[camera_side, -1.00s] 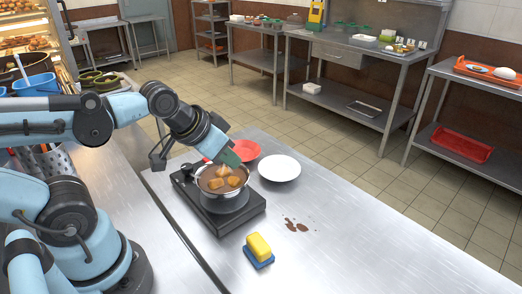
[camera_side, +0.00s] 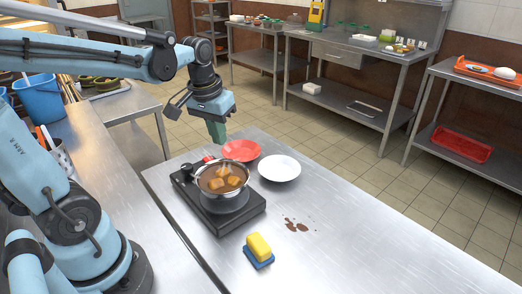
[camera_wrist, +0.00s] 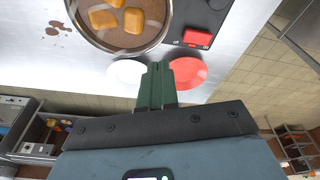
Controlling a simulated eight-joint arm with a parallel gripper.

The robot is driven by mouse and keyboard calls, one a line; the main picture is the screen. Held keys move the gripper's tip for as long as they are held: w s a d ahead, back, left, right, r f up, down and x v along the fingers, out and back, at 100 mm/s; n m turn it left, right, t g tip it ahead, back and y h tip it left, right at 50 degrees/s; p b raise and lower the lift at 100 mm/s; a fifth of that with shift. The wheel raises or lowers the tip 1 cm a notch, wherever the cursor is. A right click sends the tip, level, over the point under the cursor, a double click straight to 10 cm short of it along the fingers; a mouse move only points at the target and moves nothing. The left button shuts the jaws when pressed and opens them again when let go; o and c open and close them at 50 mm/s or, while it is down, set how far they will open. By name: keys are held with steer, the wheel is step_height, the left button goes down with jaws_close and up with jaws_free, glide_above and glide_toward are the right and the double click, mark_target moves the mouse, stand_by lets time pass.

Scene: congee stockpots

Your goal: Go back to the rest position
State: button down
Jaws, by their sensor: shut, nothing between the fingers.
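My gripper (camera_side: 217,131) is shut and empty, raised in the air above and behind the burner in the side view. Its green fingers (camera_wrist: 157,85) are together in the wrist view. A steel pan (camera_side: 221,194) with brown liquid and several golden-brown chunks (camera_side: 219,178) stands on the black burner (camera_side: 190,205). Part of the pan also shows at the top of the wrist view (camera_wrist: 81,25). My fingers are apart from the pan.
A red plate (camera_side: 241,150) and a white plate (camera_side: 280,168) lie behind the burner. A yellow sponge (camera_side: 258,246) sits on a blue base in front, with brown spills (camera_side: 296,225) to its right. The counter's right side (camera_side: 370,245) is clear.

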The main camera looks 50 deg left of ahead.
steer(key=shift+w+a+f+n+g+h, duration=0.15)
steer(key=shift+a+f+n+g, duration=0.4)
steer(key=shift+f, duration=1.1)
steer(key=shift+w+a+f+n+g+h, duration=0.1)
steer(key=shift+a+f+g, duration=0.1)
steer(key=shift+a+f, duration=1.1)
steer(key=shift+w+a+f+n+g+h, duration=0.15)
steer(key=shift+a+f+n+g, duration=0.2)
steer(key=shift+f, duration=1.65)
steer(key=shift+a, duration=0.2)
step_height(320, 180, up, 8)
steer(key=shift+d, duration=0.15)
